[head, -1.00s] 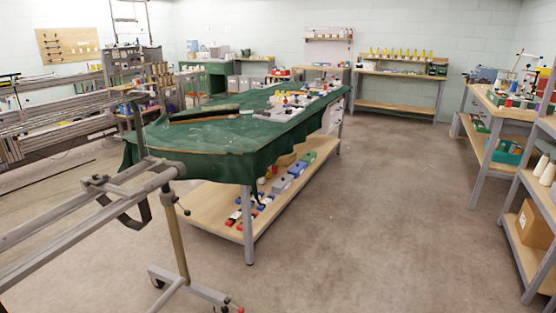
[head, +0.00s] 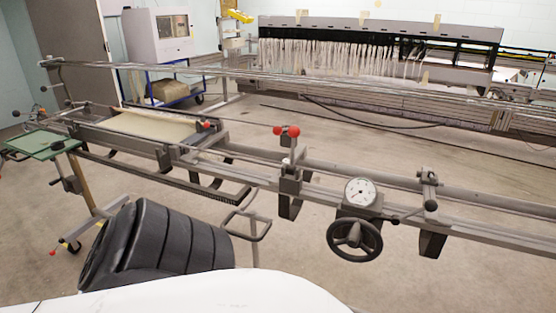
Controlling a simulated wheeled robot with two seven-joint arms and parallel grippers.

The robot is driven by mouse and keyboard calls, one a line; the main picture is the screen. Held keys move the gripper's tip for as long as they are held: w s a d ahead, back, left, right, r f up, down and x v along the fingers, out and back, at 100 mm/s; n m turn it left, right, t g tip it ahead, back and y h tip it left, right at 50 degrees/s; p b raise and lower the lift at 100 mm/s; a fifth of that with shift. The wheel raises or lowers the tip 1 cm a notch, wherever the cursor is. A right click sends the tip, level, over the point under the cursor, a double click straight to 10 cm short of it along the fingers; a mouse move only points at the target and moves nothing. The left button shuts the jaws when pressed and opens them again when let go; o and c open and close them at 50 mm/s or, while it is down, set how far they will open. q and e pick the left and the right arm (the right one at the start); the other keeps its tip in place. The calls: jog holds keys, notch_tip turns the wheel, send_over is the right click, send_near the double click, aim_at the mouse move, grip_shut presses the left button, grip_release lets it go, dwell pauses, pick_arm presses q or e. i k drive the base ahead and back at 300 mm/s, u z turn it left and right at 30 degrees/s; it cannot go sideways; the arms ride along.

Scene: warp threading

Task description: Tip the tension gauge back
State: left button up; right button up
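The tension gauge (head: 361,192) is a round white dial in a dark housing, mounted on the grey rail frame right of centre in the head view. Its face is turned toward me and its needle is too small to read. A black handwheel (head: 354,240) sits just below it. Neither of my grippers is in the head view, so nothing of mine is seen touching the gauge.
The long rail frame (head: 480,200) crosses the view. A lever with red knobs (head: 287,131) stands left of the gauge. A black padded seat (head: 160,245) stands in front at left. A loom with hanging white threads (head: 330,57) and a white cabinet (head: 158,36) are behind.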

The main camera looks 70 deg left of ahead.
aim_at(368, 196)
jog(key=u, duration=2)
